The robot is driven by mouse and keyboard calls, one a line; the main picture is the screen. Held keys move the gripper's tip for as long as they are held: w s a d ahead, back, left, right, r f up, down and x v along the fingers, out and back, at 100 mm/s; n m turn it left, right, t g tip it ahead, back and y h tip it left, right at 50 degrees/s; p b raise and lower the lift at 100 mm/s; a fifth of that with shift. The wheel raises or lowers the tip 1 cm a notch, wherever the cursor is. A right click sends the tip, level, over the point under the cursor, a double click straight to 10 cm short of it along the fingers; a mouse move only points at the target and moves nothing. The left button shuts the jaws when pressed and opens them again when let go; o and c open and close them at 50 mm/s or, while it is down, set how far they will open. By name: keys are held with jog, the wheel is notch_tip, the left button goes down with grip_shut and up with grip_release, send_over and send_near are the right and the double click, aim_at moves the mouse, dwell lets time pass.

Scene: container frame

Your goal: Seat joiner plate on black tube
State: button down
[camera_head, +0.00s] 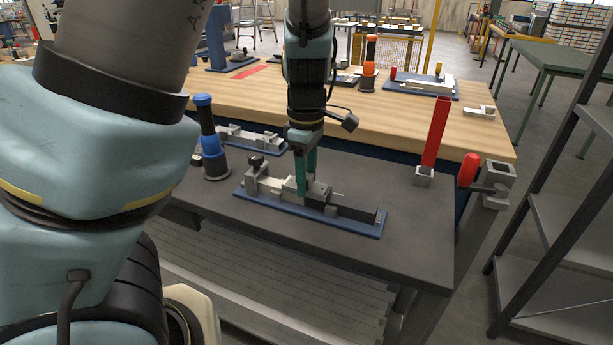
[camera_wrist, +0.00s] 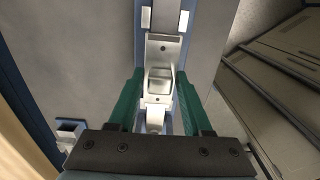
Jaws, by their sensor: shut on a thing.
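A blue fixture base (camera_head: 345,227) lies on the grey bench top and carries a line of metal parts. The black tube (camera_head: 360,212) lies along its right end. My gripper (camera_head: 302,190) points down over the middle of the fixture. Its green fingers are shut on a silver-grey piece, which looks like the joiner plate (camera_head: 318,190). The wrist view shows this plate (camera_wrist: 160,85) between the two fingers, with a recess in its middle. The fingers partly hide the plate in the head view. I cannot tell whether it touches the tube.
A clamp with a black knob (camera_head: 256,162) stands at the fixture's left end. A blue-and-black upright post (camera_head: 210,140) stands left of the fixture, and a second fixture (camera_head: 250,138) lies behind. A red upright bar (camera_head: 436,132) stands at the right. The front bench top is clear.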

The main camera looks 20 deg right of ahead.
jog(key=shift+f+b, duration=0.3)
jog(key=shift+f, duration=0.3)
grip_release()
dwell(0.6)
jog(key=shift+r, duration=0.1)
notch_tip(320, 180, up, 7)
jog(key=p, duration=0.8)
dwell(0.6)
